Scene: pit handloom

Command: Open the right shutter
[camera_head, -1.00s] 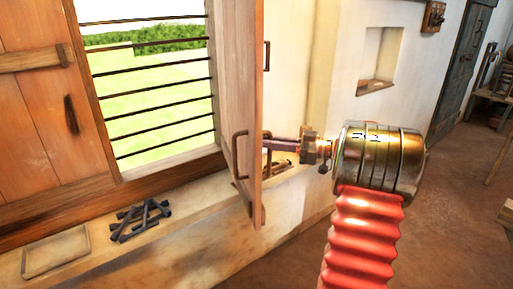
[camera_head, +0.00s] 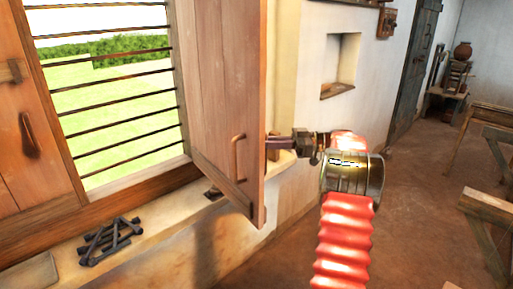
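The right shutter (camera_head: 222,95) is a plank wooden panel. A bent handle (camera_head: 237,158) sits on that face, low and near the free edge. My gripper (camera_head: 277,146) is on the far side of the shutter, just right of its free edge. The edge partly hides the fingertips, so I cannot tell whether they touch the panel or how wide they are. The left shutter (camera_head: 25,125) lies flat at the left with a dark handle on it.
The sill holds a bundle of dark metal pieces (camera_head: 110,241) and a shallow tray (camera_head: 30,272) at the left. A wall niche (camera_head: 340,65) is beyond the shutter. Wooden trestles (camera_head: 490,205) stand at the right. Open floor lies between.

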